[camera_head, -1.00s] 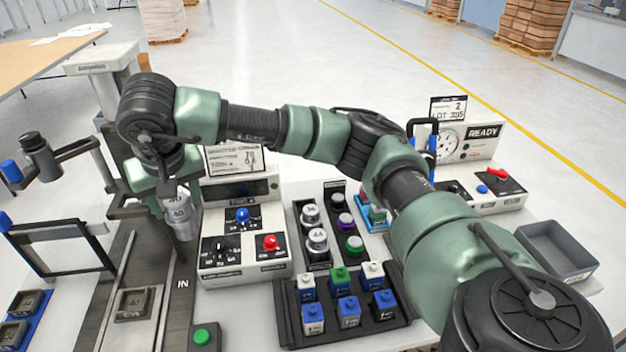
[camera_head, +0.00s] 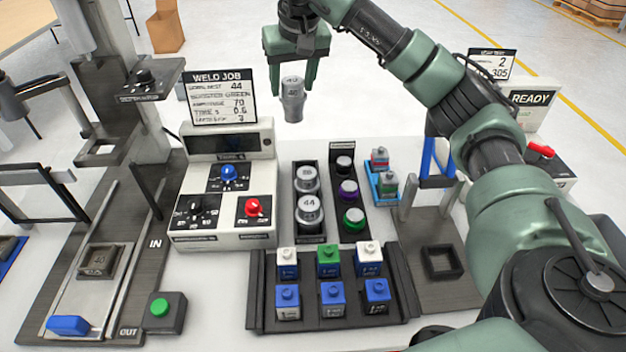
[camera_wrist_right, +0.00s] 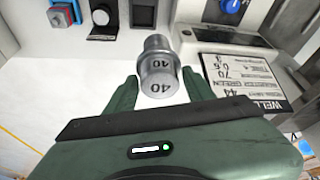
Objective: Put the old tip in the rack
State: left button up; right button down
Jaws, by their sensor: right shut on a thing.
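The old tip (camera_head: 293,105), a silver stepped cylinder marked 40, hangs upright between the fingers of my right gripper (camera_head: 293,84). The gripper is shut on it, in the air behind the rack. The tip also shows in the right wrist view (camera_wrist_right: 158,75) between the green fingers (camera_wrist_right: 162,90). The dark rack (camera_head: 300,238) stands on the table right of the welder box. It holds two silver tips, the front one marked 44 (camera_head: 309,211) and another (camera_head: 306,180) behind it. Whether a free slot lies at its back is unclear. My left gripper is not in view.
The welder box (camera_head: 222,225) with its weld job sign (camera_head: 220,97) stands left of the rack. A narrow rack of coloured knobs (camera_head: 352,236) stands right of it. A tray of blue, white and green blocks (camera_head: 262,318) lies in front. My right arm spans the right side.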

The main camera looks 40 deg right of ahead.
jog(key=shift+w+d+r+b, duration=0.2)
jog(key=shift+d+r+b, duration=0.05)
jog(key=shift+d, duration=0.35)
jog(key=shift+w+d+r+b, duration=0.15)
jog(key=shift+d+r+b, duration=0.1)
jog(key=shift+d, duration=0.35)
jog(key=shift+m, duration=0.3)
jog(key=f, duration=0.6)
jog(key=f+p, duration=0.1)
jog(key=f, duration=1.2)
jog(key=shift+d+f, duration=0.2)
jog(key=shift+d, duration=0.15)
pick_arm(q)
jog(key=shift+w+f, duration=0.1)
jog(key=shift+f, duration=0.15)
pick_arm(e)
jog(key=shift+f, duration=0.1)
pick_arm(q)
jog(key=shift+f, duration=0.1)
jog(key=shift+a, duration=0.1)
pick_arm(e)
jog(key=c, duration=0.6)
grip_release()
jog(key=shift+f, duration=0.15)
jog(key=shift+o, duration=0.2)
